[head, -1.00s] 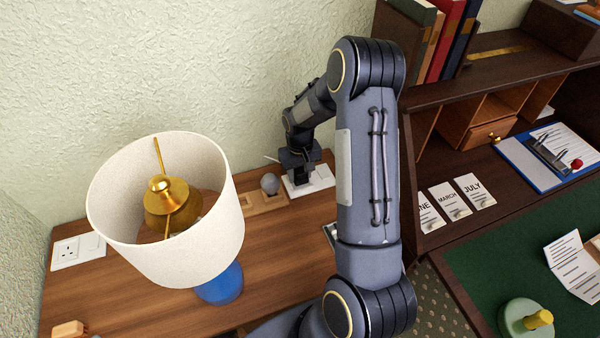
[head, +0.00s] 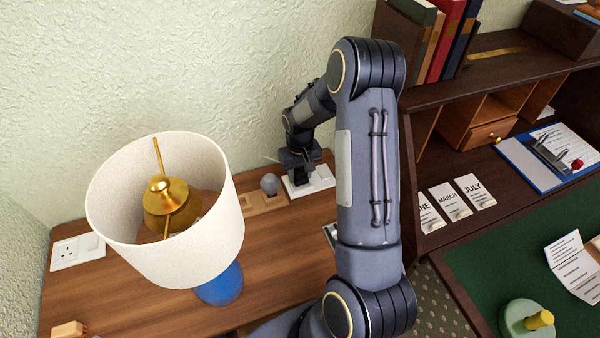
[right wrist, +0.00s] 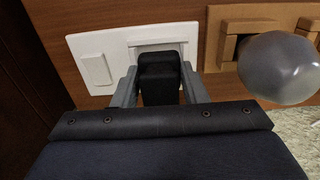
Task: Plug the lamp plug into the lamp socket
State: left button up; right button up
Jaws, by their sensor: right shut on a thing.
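A black plug (right wrist: 160,78) sits between the fingers of my right gripper (right wrist: 158,88), which is shut on it. The plug is over the white socket plate (right wrist: 100,45), at its framed outlet; a rocker switch is on the plate's left in the wrist view. How far the plug is in cannot be told, as the plug and fingers hide the holes. In the head view the right gripper (head: 298,175) points down at this plate (head: 323,177) at the back of the wooden desk. The lamp (head: 190,235) has a cream shade and a blue base. My left gripper is out of view.
A wooden block holder (head: 262,201) with a grey bulb-like ball (head: 270,184) stands close beside the gripper. Another white socket plate (head: 78,250) is at the far left. A dark shelf unit (head: 480,75) stands at right. The desk's middle is clear.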

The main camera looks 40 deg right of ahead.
aim_at(300, 169)
jog(key=shift+f+b, duration=0.5)
jog(key=shift+b, duration=0.05)
dwell(0.6)
jog(key=shift+s+f, duration=0.1)
jog(key=shift+f, duration=0.1)
jog(key=shift+s+a+f+b, duration=0.15)
jog(key=shift+s+f+b, duration=0.15)
jog(key=shift+b, duration=0.2)
jog(key=shift+f, duration=0.1)
jog(key=o, duration=1)
jog(key=shift+o, duration=0.9)
jog(key=r, duration=0.8)
jog(key=shift+w+r, duration=0.3)
jog(key=shift+r, duration=0.3)
jog(key=shift+s, duration=0.1)
